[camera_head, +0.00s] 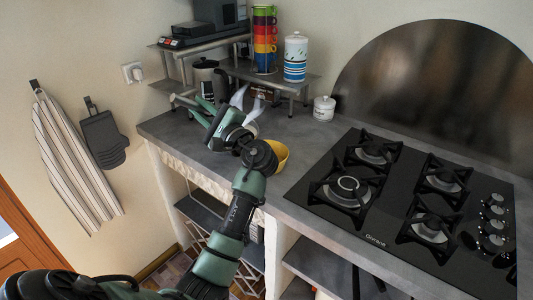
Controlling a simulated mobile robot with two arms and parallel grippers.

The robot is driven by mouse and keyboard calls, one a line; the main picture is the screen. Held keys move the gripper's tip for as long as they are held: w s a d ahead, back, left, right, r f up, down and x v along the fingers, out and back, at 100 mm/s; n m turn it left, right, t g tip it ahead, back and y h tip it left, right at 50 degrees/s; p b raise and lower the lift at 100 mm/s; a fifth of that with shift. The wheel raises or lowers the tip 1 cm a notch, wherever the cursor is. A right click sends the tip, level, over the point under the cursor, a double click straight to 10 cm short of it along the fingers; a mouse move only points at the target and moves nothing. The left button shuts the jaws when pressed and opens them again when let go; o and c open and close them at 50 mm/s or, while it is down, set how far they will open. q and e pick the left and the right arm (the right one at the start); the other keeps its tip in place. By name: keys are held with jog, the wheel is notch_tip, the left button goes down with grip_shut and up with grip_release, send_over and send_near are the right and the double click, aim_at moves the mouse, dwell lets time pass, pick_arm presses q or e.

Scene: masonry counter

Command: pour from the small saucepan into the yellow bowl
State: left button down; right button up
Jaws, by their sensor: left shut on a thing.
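The yellow bowl (281,154) stands on the grey counter near its front edge, left of the hob. My left forearm and wrist cover its left side, so its inside is mostly hidden. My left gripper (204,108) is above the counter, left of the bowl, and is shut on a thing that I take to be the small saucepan. The saucepan does not show clearly; the wrist and gripper hide most of that spot. Pale curved shapes (240,97) show just behind the gripper, and I cannot tell what they are. My right gripper is not in view.
A black gas hob (390,205) fills the counter to the right. A small white jar (324,108) stands near the wall.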

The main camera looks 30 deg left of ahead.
pick_arm(q)
jog(key=shift+r, duration=0.25)
jog(key=shift+w+d+r, duration=0.35)
jog(key=shift+w+d, duration=0.05)
jog(key=shift+d, duration=0.15)
jog(key=shift+r+m+y, duration=0.1)
jog(key=shift+m+y, duration=0.2)
jog(key=shift+w+d+r+m+t, duration=0.3)
jog(key=shift+w+d, duration=0.05)
jog(key=shift+d, duration=0.15)
